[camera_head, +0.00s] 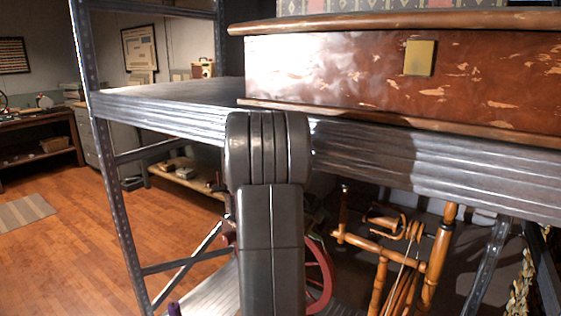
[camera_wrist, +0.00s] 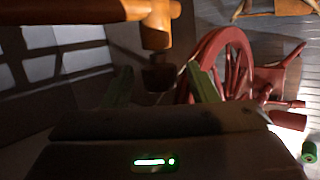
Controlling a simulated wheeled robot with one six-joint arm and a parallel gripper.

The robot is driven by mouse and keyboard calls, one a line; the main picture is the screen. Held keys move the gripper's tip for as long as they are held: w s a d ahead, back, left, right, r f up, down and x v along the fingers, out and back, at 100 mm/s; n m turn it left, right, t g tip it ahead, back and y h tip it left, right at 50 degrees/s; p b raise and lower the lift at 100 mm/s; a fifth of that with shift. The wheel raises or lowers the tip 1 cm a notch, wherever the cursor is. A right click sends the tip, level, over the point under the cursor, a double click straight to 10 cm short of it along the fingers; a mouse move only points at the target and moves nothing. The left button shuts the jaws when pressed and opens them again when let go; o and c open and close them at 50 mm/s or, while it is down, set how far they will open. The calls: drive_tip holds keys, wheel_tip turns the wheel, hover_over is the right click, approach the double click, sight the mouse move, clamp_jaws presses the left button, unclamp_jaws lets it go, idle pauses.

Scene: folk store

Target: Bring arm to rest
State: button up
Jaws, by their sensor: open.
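My gripper (camera_wrist: 160,86) shows in the wrist view with its two greenish fingers apart, and nothing is visibly held. Beyond the fingers, a brown wooden turned part (camera_wrist: 157,38) hangs down from the top edge, with its dark lower end between them in the picture. A red spoked wheel (camera_wrist: 231,65) stands just right of the right finger; I cannot tell if they touch. In the head view, my dark arm stands upright before the metal shelf (camera_head: 360,152), and my gripper is not visible there.
A worn red-brown chest (camera_head: 340,75) sits on the upper shelf. Below it are a wooden spinning wheel frame (camera_head: 400,245) and the red wheel (camera_head: 318,275). A metal shelf post (camera_head: 108,170) stands left of my arm. Open wooden floor (camera_head: 80,235) lies at the left.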

drive_tip(key=x, duration=0.2)
drive_tip(key=shift+w+d+f, duration=0.15)
drive_tip(key=shift+d+f, duration=0.1)
drive_tip(key=shift+f, duration=0.05)
drive_tip(key=shift+r, duration=0.1)
drive_tip(key=v, duration=1.4)
drive_tip(key=b+x, duration=0.1)
drive_tip(key=x, duration=1.3)
drive_tip(key=shift+f, duration=0.35)
drive_tip(key=shift+r+t+h+b, duration=0.1)
drive_tip(key=shift+t+h+b, duration=0.2)
drive_tip(key=shift+b, duration=1.6)
drive_tip(key=t+h+b, duration=0.1)
drive_tip(key=b, duration=0.3)
drive_tip(key=t+h+b, duration=0.1)
drive_tip(key=b, duration=0.3)
drive_tip(key=shift+w+r+m+t+h, duration=0.1)
drive_tip(key=shift+r+m+t+h, duration=0.1)
drive_tip(key=shift+m+t+h, duration=0.15)
